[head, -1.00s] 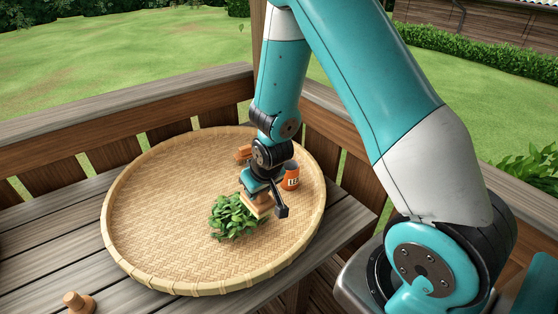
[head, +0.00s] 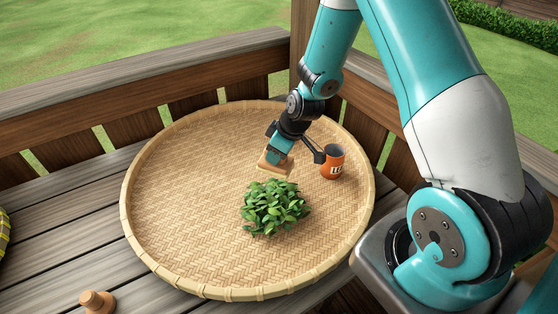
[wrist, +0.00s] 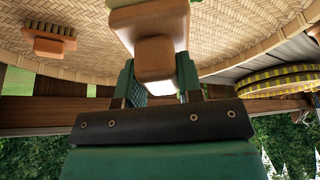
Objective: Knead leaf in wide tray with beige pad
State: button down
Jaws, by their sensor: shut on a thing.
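The wide tray (head: 160,215) is a round woven bamboo tray on a grey plank table. A mound of green leaves (head: 274,207) lies in it, right of the middle and toward the front. My gripper (head: 283,148) is shut on the knob of the beige pad (head: 275,167), a pale wooden block. The pad is just behind the leaves in the head view and appears apart from them; its exact height is unclear. In the wrist view the wooden knob (wrist: 155,60) sits between the fingers, with the pad beyond it. The leaves do not show there.
An orange mug (head: 333,164) stands in the tray right of the pad, close to my gripper. A wooden brush (wrist: 48,40) lies on the tray in the wrist view. A wooden knobbed piece (head: 97,302) stands at the table's front left. Wooden railing (head: 70,140) runs behind.

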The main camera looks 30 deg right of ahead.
jog(key=f+n+b, duration=0.1)
jog(key=n, duration=0.1)
jog(key=w+d+f+n+g+y+b, duration=0.1)
jog(key=f+n, duration=0.1)
jog(key=n, duration=0.1)
jog(key=w+d+f+n+g+b, duration=0.1)
jog(key=n, duration=0.1)
jog(key=shift+w+f+n+y+b, duration=0.15)
jog(key=shift+w+n+y+b, duration=0.05)
jog(key=shift+n+y+b, duration=0.15)
jog(key=n+g, duration=0.1)
jog(key=d+n, duration=0.1)
jog(key=n, duration=0.1)
jog(key=shift+w+g+b, duration=0.1)
jog(key=shift+g+b, duration=0.3)
jog(key=shift+d, duration=0.1)
jog(key=shift+d+f+b, duration=0.1)
jog(key=shift+f+b, duration=0.6)
jog(key=shift+f, duration=0.05)
